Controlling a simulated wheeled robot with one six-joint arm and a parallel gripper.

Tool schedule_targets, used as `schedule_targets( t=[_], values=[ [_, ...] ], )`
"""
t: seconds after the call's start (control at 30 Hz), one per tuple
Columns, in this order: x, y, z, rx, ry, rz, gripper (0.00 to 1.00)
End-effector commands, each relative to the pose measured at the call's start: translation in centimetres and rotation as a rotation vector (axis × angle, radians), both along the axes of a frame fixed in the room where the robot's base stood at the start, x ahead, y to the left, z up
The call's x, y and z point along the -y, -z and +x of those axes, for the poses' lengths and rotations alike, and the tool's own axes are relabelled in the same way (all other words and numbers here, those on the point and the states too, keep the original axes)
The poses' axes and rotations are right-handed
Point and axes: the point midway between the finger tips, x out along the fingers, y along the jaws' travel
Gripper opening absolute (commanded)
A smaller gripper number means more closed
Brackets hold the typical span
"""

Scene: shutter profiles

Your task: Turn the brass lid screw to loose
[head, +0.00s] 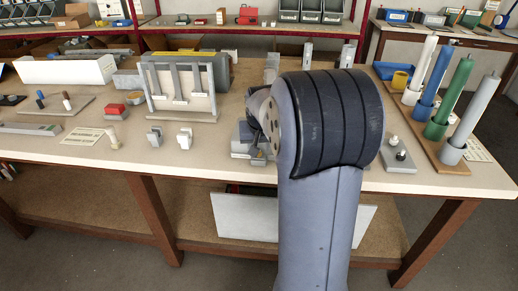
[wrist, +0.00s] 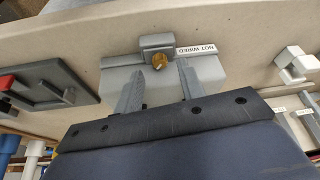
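My gripper (wrist: 160,67) is open, with one finger on each side of the screw in the picture. The fingers appear apart from the screw; I cannot tell their height over it. In the head view my arm hides the gripper and the screw. A grey box (head: 241,143) shows partly beside my arm.
In the wrist view, a dark grey frame (wrist: 50,85) lies left and a pale bracket (wrist: 297,62) right.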

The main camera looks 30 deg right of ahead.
Motion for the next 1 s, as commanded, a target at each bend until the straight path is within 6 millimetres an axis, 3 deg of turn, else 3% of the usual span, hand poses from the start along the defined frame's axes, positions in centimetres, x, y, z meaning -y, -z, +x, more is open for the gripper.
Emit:
schedule_targets(
  t=[0.2,0.4,0.67,1.0],
  values=[
    [-0.7,-4.4,-1.6,0.005,-0.001,-0.001,0.38],
    [-1.1,-7.1,-2.7,0.004,-0.001,-0.001,0.38],
    [-1.3,-7.9,-3.1,0.0,-0.001,0.0,0.38],
    [-1.2,-7.2,-2.8,-0.002,0.0,0.001,0.38]
  ],
)
